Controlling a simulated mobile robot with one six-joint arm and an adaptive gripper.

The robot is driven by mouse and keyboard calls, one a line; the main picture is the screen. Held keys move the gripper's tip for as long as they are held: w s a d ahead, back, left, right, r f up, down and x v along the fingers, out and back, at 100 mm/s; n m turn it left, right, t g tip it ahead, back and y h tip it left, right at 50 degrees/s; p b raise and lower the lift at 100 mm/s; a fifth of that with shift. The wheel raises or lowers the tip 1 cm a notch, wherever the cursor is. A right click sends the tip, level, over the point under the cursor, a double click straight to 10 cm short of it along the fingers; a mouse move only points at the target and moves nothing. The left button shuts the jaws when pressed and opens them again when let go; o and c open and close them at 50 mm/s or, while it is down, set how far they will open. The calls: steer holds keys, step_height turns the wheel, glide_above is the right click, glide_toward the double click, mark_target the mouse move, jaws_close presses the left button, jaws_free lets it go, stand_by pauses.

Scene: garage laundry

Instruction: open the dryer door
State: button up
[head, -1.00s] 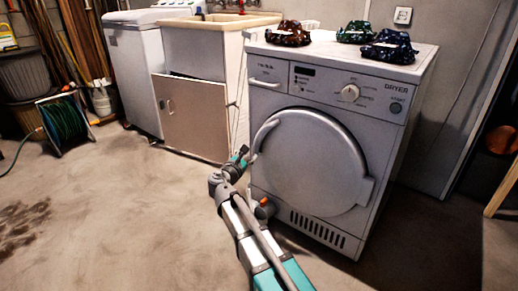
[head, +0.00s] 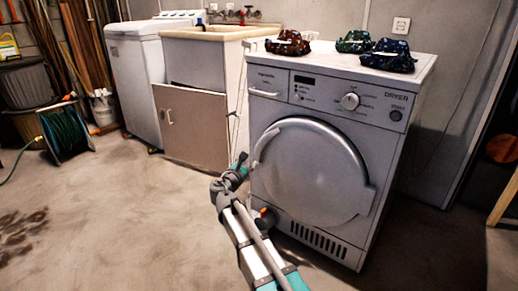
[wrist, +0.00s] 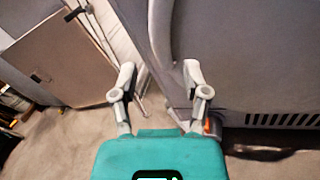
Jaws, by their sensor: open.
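The white dryer (head: 335,92) stands at the right in the head view. Its round grey door (head: 310,175) looks shut, with a curved bar handle (head: 262,142) along its left edge. My gripper (head: 242,162) is at the left of the door, close to the lower end of the handle. In the wrist view my gripper (wrist: 158,72) is open, one finger on each side. The handle (wrist: 160,30) comes down from the top between the fingertips, nearer the right one. I cannot tell whether they touch.
A sink cabinet with a brown door (head: 192,122) stands just left of the dryer, beyond a narrow gap. A white washer (head: 132,75) is farther left. Dark bundles (head: 388,56) lie on the dryer top. A green hose reel (head: 65,132) is far left. The front floor is clear.

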mark_target(258, 149)
steer(key=x, duration=1.1)
steer(key=shift+w, duration=0.2)
jaws_close()
